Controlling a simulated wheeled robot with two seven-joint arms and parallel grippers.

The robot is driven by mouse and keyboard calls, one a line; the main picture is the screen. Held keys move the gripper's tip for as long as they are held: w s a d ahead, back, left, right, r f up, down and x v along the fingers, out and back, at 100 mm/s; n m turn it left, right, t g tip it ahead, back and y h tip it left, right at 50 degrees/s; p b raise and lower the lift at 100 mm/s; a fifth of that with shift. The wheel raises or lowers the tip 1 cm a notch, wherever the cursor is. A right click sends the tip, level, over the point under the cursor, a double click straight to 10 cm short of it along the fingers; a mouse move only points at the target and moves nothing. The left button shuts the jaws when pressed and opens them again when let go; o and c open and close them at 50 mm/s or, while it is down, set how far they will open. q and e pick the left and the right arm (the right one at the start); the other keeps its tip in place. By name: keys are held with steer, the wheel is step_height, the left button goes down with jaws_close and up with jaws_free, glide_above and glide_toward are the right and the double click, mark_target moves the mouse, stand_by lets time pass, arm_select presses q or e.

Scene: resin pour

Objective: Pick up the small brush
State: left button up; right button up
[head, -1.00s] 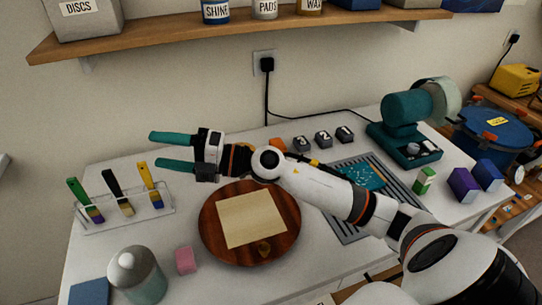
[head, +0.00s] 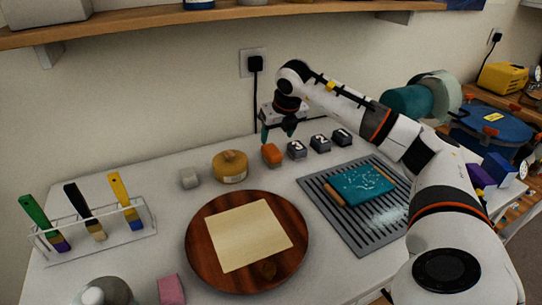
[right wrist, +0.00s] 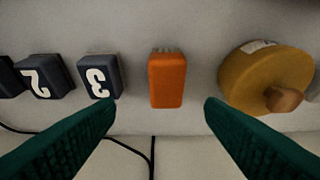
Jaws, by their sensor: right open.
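A small orange brush (head: 272,155) lies on the white table between a round tan item and the numbered dark blocks. In the right wrist view the orange brush (right wrist: 167,82) shows an orange back with pale bristles at its far edge. My right gripper (head: 277,132) is above and just behind it, pointing down. In the right wrist view its teal fingers (right wrist: 160,112) are open and empty, with the brush ahead between their lines and apart from both. My left gripper is not in view.
Dark blocks (head: 320,142) stand close on the brush's right, the tan round item (head: 230,167) on its left. A rack (head: 100,240) holds green, black and yellow brushes. A wooden round board (head: 197,258) and grey grooved mat (head: 355,233) lie in front. The wall is behind.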

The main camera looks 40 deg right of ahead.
mark_target(272, 149)
steer(key=x, duration=0.5)
steer(key=a+p+x, duration=0.1)
steer(key=x, duration=0.1)
steer(key=shift+d+f, duration=0.15)
steer(key=shift+f, duration=0.15)
steer(key=shift+r, duration=0.1)
steer(key=c, duration=1.1)
step_height(272, 149, up, 10)
steer(key=o, duration=0.4)
steer(key=shift+c, duration=1.3)
